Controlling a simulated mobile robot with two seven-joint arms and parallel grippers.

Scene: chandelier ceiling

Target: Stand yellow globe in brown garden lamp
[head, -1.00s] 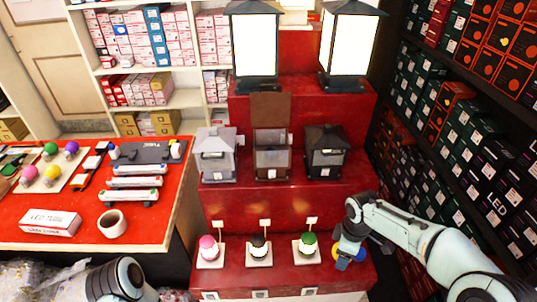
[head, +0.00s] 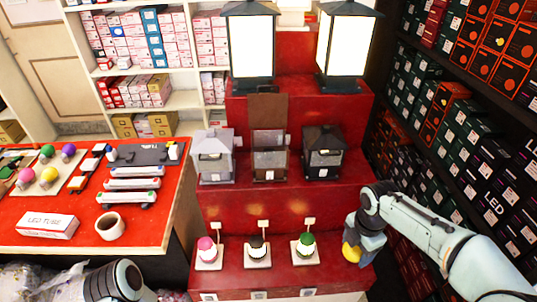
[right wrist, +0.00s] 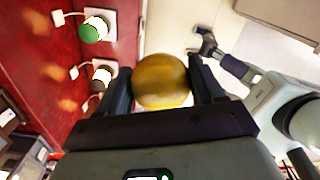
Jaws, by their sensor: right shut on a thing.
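The yellow globe (head: 350,253) is between the fingers of my right gripper (head: 362,246), at the right front of the red stepped stand. In the right wrist view the globe (right wrist: 161,81) sits between both dark fingers (right wrist: 160,88), which are shut on it. The brown garden lamp (head: 270,162) stands on the middle step, between a grey lamp and a black lamp. Its brown top panel (head: 268,107) stands upright behind it, so it looks open. The globe is in front of, below and to the right of this lamp, well apart. My left gripper is out of view.
The grey lamp (head: 213,160) and black lamp (head: 323,155) flank the brown one. Pink, black and green-topped bulbs (head: 306,246) with small signs stand on the front step. Shelves of boxes (head: 470,150) are close on the right. A red table (head: 150,225) stands left.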

